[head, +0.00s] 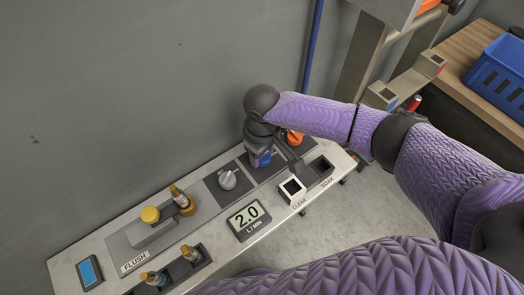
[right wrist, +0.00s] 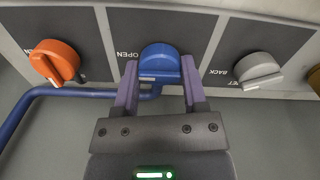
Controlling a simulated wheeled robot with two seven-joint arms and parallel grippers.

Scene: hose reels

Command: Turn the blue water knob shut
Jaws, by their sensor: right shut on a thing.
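The blue water knob (head: 262,158) sits on a dark plate on the panel, mostly covered by my right gripper (head: 265,150) in the head view. In the right wrist view the blue knob (right wrist: 160,62) lies between the two purple fingers of my right gripper (right wrist: 160,80). The fingers are shut on its sides. The word OPEN shows on the plate to the left of the knob. My left gripper is not in view.
An orange knob (right wrist: 54,62) and a grey knob (right wrist: 260,70) flank the blue one. The panel (head: 215,225) also carries a display (head: 249,218) reading 2.0 L/MIN, a white CLEAR switch (head: 291,190) and brass fittings (head: 183,200). A blue crate (head: 497,75) stands on a wooden bench at right.

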